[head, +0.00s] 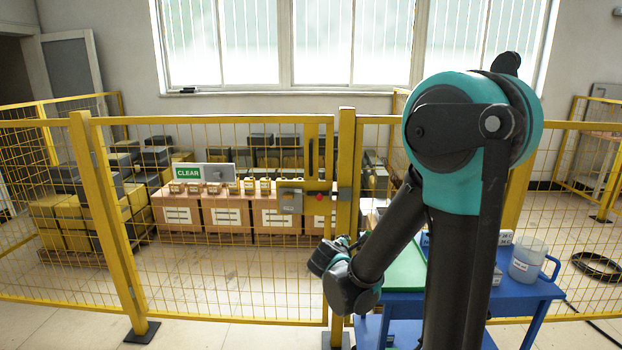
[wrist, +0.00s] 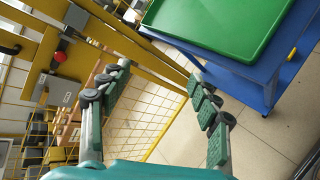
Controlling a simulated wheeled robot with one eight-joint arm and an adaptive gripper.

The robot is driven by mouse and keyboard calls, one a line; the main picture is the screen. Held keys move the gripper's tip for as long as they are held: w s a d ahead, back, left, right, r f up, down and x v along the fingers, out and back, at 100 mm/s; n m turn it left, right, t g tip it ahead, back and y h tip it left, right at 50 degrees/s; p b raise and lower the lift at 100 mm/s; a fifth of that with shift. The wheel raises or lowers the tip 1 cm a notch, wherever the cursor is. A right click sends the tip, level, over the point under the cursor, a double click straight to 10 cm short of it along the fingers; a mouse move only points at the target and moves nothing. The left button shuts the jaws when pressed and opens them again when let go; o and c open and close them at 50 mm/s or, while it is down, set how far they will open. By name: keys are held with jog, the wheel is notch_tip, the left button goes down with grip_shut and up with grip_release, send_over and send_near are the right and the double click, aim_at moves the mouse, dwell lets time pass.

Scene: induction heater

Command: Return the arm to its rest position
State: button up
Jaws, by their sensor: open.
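My arm stands in the right half of the head view, folded, with its forearm reaching down and left. My gripper (wrist: 158,72) is open and empty in the wrist view, its two padded fingers spread apart with bare floor and yellow mesh behind them. In the head view only part of the wrist end shows, in front of the gate post and left of the cart; the fingers cannot be made out clearly there. The wrist end appears apart from the cart.
A blue cart (head: 534,289) carries a green tray (wrist: 217,46) and a jug (head: 527,262). A yellow mesh fence (head: 137,240) with a latch box (head: 290,201) and red button (head: 319,197) stands close. Stacked boxes (head: 226,217) and a CLEAR sign (head: 188,173) are behind it.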

jog(key=s+d+f+m+g+y, duration=0.1)
jog(key=s+d+f+m+g, duration=0.3)
jog(key=s+d+m, duration=0.5)
jog(key=s+a+f+m+g+y, duration=0.2)
jog(key=s+f+m+g+y, duration=0.1)
jog(key=s+m, duration=0.7)
jog(key=s+f, duration=0.1)
jog(key=s, duration=0.1)
jog(key=shift+s+m+y, duration=0.35)
jog(key=shift+m+y, duration=0.05)
